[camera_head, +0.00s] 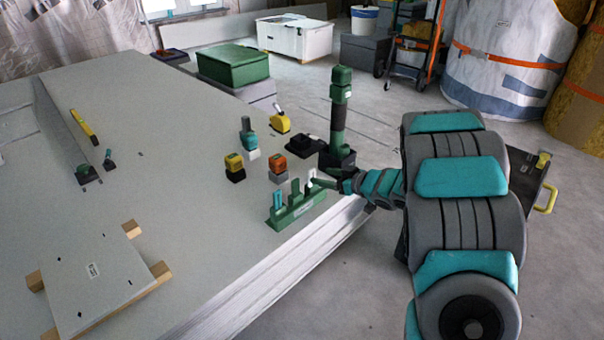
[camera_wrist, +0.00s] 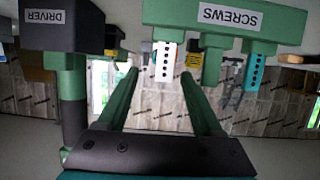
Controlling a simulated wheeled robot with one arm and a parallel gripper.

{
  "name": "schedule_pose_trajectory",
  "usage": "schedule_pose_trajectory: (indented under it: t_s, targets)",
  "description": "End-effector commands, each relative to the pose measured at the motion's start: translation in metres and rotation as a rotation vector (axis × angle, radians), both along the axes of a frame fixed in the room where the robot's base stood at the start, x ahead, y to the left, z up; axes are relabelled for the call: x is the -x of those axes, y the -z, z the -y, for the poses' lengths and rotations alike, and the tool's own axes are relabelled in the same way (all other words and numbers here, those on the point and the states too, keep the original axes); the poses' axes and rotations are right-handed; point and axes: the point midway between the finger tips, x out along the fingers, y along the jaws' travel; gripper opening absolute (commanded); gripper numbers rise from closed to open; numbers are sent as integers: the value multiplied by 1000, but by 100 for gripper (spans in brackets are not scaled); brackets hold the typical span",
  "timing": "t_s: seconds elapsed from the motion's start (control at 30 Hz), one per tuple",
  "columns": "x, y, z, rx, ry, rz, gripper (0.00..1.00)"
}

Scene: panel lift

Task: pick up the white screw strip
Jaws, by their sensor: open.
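The white screw strip (camera_head: 311,175) stands upright at the right end of the green rack (camera_head: 298,209). In the wrist view the white strip (camera_wrist: 165,62), with its row of dark holes, projects from the rack marked SCREWS (camera_wrist: 198,15). My gripper (camera_head: 322,183) is right beside the strip. In the wrist view my gripper (camera_wrist: 161,73) is open, with one green finger on each side of the strip in the picture. I cannot tell whether the tips reach around it. A teal strip (camera_head: 277,199) and a green one (camera_head: 295,188) stand in the other slots.
The driver (camera_head: 339,110) stands upright in a dark holder just behind my gripper; its holder, marked DRIVER (camera_wrist: 60,20), shows in the wrist view. The panel stack (camera_head: 190,190) has clear surface left of the rack.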

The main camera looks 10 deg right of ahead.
Motion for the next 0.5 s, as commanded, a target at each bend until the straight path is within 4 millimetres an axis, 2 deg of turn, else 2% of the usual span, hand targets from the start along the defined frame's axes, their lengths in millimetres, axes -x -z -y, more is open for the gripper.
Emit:
schedule_pose_trajectory:
  t_s: [0.13, 0.5]
  targets:
    - [-3, 3, -8, -23, -23, 3, 68]
    - [-28, 13, -28, -21, -22, 1, 68]
